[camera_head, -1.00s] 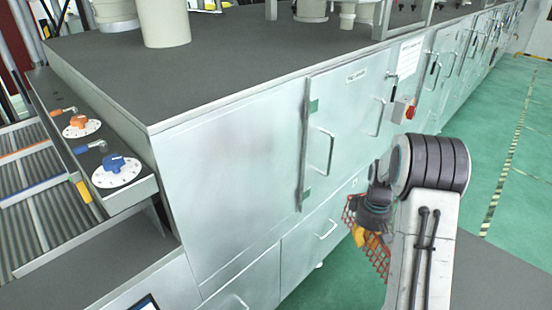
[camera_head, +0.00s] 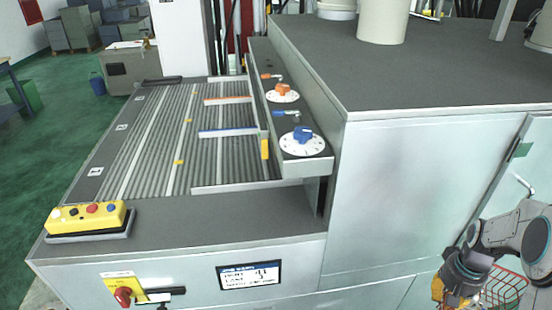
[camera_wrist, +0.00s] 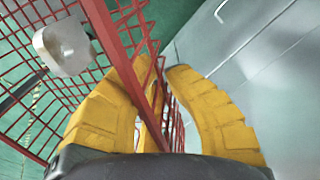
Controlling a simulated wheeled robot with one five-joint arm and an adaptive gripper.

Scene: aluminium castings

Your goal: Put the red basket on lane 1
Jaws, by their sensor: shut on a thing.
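The red wire basket (camera_head: 505,288) hangs at the lower right of the head view, partly cut off by the frame edge. My gripper (camera_head: 447,291) is at its left side, low in front of the metal cabinet. In the wrist view, the yellow fingers (camera_wrist: 155,75) are shut on a red bar of the basket (camera_wrist: 112,50). The ribbed conveyor (camera_head: 150,140) fills the left middle of the head view, split into lanes by pale strips. Small plates mark its left edge; their numbers are too small to read. I see nothing on the lanes.
A grey ledge with a yellow button box (camera_head: 88,217) borders the conveyor's near side. A control shelf with orange and blue dials (camera_head: 302,142) stands on its right. The tall cabinet (camera_head: 400,200) is beside my arm. A pale metal piece (camera_wrist: 62,47) shows by the basket mesh.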

